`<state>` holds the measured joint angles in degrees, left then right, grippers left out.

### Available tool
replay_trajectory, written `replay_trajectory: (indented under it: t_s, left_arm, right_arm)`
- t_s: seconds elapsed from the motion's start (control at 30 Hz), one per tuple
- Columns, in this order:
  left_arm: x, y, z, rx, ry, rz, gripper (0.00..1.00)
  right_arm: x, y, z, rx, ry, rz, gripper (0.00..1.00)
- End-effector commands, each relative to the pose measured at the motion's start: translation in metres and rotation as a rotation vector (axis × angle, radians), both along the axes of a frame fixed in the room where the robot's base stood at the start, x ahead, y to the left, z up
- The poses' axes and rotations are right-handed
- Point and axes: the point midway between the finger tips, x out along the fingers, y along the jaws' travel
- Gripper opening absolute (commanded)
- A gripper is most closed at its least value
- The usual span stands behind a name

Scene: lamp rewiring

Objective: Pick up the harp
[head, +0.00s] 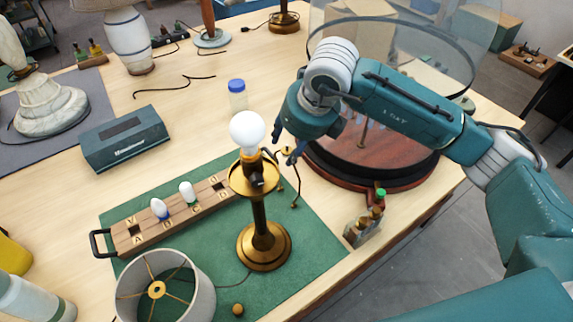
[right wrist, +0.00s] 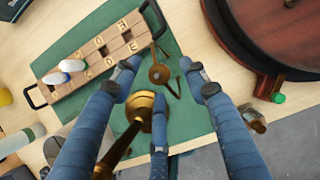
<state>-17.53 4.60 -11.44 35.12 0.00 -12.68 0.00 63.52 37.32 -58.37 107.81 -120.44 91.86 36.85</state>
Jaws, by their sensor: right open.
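The harp (head: 296,187) is a thin brass wire piece just right of the lamp, over the green mat. In the right wrist view the harp (right wrist: 160,74) shows between the fingers, with a small flat round part and thin wire legs. My right gripper (head: 284,146) is open above it, fingers pointing down; the right wrist view (right wrist: 162,82) shows the blue fingers spread around it, with no clear contact. The brass lamp (head: 259,215) stands upright on the mat with a white bulb on top, close left of my right gripper. My left gripper is not in view.
A lampshade (head: 203,284) and a lettered wooden block (head: 170,234) with two bulbs lie left of the lamp.

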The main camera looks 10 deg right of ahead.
Motion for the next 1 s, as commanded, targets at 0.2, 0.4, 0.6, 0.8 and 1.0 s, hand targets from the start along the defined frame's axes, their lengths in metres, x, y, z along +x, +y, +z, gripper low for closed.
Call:
replay_trajectory:
  t_s: [0.2, 0.4, 0.6, 0.8, 1.0]
  left_arm:
    - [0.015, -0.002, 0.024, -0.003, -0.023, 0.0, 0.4]
    - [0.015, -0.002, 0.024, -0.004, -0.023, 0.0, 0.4]
    - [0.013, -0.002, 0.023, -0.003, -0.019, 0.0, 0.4]
    - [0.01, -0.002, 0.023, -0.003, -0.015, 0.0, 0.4]
    - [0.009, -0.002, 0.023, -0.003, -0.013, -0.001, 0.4]
  right_arm:
    - [0.008, 0.006, -0.026, 0.001, 0.004, 0.0, 0.44]
    - [0.011, 0.007, -0.034, 0.001, -0.001, 0.0, 0.44]
    - [0.011, 0.007, -0.033, 0.002, 0.0, 0.001, 0.24]
    - [0.011, 0.007, -0.033, 0.002, -0.001, 0.001, 0.0]
    - [0.011, 0.007, -0.032, 0.002, -0.001, 0.001, 0.0]
